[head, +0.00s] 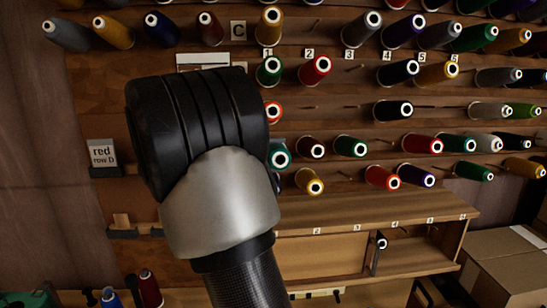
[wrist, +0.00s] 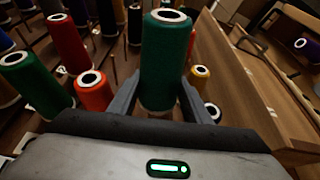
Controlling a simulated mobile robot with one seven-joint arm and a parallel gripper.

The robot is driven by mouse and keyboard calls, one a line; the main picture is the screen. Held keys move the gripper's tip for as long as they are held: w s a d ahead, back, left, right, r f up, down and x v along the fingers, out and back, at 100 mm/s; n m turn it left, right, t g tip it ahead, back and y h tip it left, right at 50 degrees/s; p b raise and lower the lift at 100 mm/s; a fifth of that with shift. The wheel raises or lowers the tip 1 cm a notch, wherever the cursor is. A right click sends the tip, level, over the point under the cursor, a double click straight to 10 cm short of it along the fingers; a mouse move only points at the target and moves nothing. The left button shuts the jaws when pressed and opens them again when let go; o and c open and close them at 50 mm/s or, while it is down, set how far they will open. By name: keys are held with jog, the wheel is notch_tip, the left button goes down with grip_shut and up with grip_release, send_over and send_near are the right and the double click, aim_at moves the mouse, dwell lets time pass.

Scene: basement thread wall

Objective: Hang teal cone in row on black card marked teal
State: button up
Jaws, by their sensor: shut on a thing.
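In the wrist view, my gripper (wrist: 160,92) is shut on a dark teal-green cone (wrist: 166,55), one finger on each side of its lower part. The cone's pale end with its dark hole faces up in that view. In the head view, my arm covers the gripper. A teal cone end (head: 279,155) shows at the arm's right edge; I cannot tell whether it is the held one.
The wall carries rows of coloured cones, with bare pegs between some, such as under number 3 (head: 352,75). A red cone (wrist: 94,90) and a green cone (wrist: 36,82) stand left of the held cone. A wooden shelf (head: 320,262) and a cardboard box (head: 505,265) are lower right.

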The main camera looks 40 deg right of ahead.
jog(key=w+d, duration=0.1)
jog(key=w, duration=0.1)
jog(key=w+d+f+p, duration=0.1)
jog(key=w, duration=0.1)
jog(key=w+d+p, duration=0.1)
jog(key=w+d, duration=0.1)
jog(key=shift+w+f, duration=0.25)
jog(key=shift+f, duration=0.1)
jog(key=shift+w+d+f, duration=0.15)
jog(key=shift+w+d, duration=0.25)
jog(key=shift+w, duration=0.25)
jog(key=shift+w+d+f, duration=0.15)
jog(key=shift+w+d, duration=0.2)
jog(key=shift+w, duration=0.3)
jog(key=shift+a+f, duration=0.2)
jog(key=shift+f, duration=0.05)
jog(key=o, duration=1.2)
jog(key=shift+a, duration=0.1)
